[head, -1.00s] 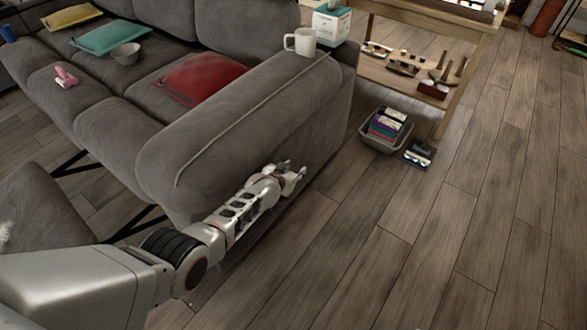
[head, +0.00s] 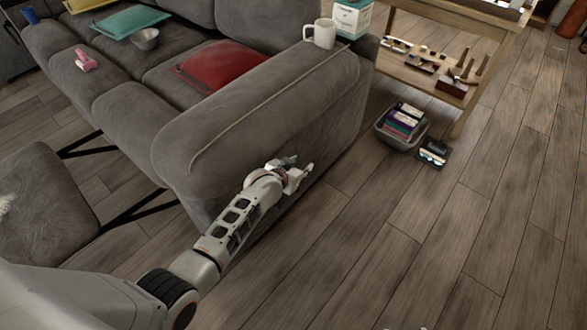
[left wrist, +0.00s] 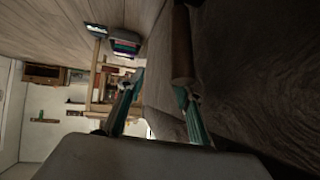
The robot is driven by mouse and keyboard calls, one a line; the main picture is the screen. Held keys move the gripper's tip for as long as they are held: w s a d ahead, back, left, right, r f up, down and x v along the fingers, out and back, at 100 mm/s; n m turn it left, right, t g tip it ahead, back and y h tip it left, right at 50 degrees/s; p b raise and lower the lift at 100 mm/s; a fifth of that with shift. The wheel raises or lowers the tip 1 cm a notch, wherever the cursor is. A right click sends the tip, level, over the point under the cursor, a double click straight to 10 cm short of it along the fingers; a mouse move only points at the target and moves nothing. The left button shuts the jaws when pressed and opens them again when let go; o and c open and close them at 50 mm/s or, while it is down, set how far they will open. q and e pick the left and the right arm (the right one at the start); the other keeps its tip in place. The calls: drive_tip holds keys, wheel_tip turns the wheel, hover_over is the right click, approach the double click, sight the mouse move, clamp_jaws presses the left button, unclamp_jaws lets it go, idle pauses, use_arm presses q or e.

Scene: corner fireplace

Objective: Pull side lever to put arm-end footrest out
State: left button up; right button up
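My left gripper (head: 294,176) is low beside the outer side of the grey sofa's near arm (head: 290,115). In the left wrist view its two teal-padded fingers (left wrist: 158,105) stand apart, with nothing clearly held between them. A brown rounded bar (left wrist: 182,45), perhaps the side lever, runs along the dark sofa side and ends close to the right-hand finger. I cannot tell whether they touch. In the head view the lever cannot be made out. A grey footrest pad (head: 42,205) stands out in front of the sofa's arm end on black struts (head: 140,207).
A white mug (head: 320,33) and tissue box (head: 352,18) are at the arm's back end. A wooden shelf table (head: 460,50) stands behind. A grey bin (head: 400,128) is on the floor beside it. The wooden floor at right (head: 470,230) is clear.

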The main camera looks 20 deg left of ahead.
use_arm(q)
drive_tip(key=shift+v, duration=2.75)
